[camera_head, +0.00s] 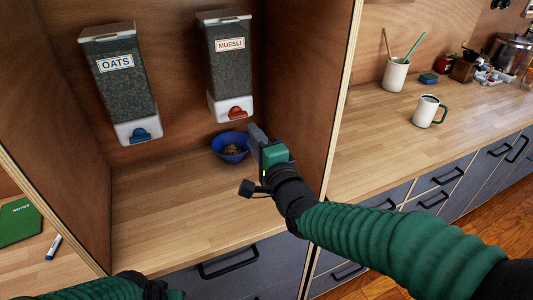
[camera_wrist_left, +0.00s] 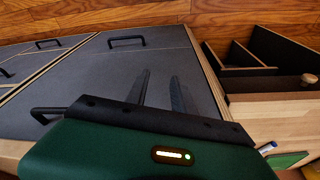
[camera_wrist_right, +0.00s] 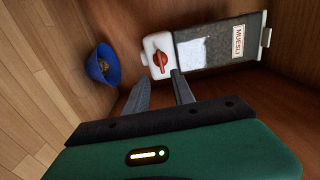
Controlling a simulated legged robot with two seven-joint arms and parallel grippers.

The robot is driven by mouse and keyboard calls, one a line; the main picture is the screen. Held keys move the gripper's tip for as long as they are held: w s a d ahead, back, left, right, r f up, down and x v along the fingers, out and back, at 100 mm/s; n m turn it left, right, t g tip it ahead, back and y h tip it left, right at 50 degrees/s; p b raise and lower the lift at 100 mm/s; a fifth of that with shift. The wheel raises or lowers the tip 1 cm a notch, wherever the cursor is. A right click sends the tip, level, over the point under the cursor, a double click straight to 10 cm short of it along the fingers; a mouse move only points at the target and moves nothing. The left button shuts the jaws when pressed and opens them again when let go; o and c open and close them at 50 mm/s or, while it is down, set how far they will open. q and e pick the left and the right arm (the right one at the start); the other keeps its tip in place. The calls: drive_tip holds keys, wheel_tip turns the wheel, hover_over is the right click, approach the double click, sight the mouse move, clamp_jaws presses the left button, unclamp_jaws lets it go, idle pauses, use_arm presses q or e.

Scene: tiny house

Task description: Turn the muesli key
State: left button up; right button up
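The muesli dispenser (camera_head: 228,62) hangs on the back wall of the wooden cubby, with a white base and a red key (camera_head: 237,113). In the right wrist view the red key (camera_wrist_right: 160,59) shows on the white base, just beyond my fingertips. My right gripper (camera_head: 254,132) is below and to the right of the key in the head view. Its two fingers (camera_wrist_right: 160,80) are apart with nothing between them, and they appear not to touch the key. My left gripper (camera_wrist_left: 160,78) is low in front of grey cabinet fronts, its fingers apart and empty.
A blue bowl (camera_head: 231,147) with brown contents stands on the counter below the muesli dispenser. The oats dispenser (camera_head: 119,80) with a blue key hangs to the left. The cubby's right side panel (camera_head: 312,90) is close to my right arm. The counter's front left is clear.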

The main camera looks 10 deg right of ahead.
drive_tip(key=p+v, duration=0.1)
drive_tip(key=v, duration=0.7)
drive_tip(key=shift+w, duration=0.1)
drive_tip(key=s+d+f+n+g+h+p, duration=0.4)
drive_tip(key=d+f+n+g+p, duration=0.3)
drive_tip(key=d+f, duration=0.25)
drive_tip(key=s+d+f+n+g+p, duration=0.1)
drive_tip(key=s+d+f+n+g, duration=0.1)
drive_tip(key=s, duration=0.5)
drive_tip(key=s+d+f+n+g+h+p, duration=0.1)
drive_tip(key=s+d+f+n+g+p, duration=0.1)
drive_tip(key=s+f+n+g, duration=0.3)
drive_tip(key=shift+s+d+f+g+h, duration=0.3)
drive_tip(key=shift+s+f, duration=0.35)
drive_tip(key=shift+s, duration=0.5)
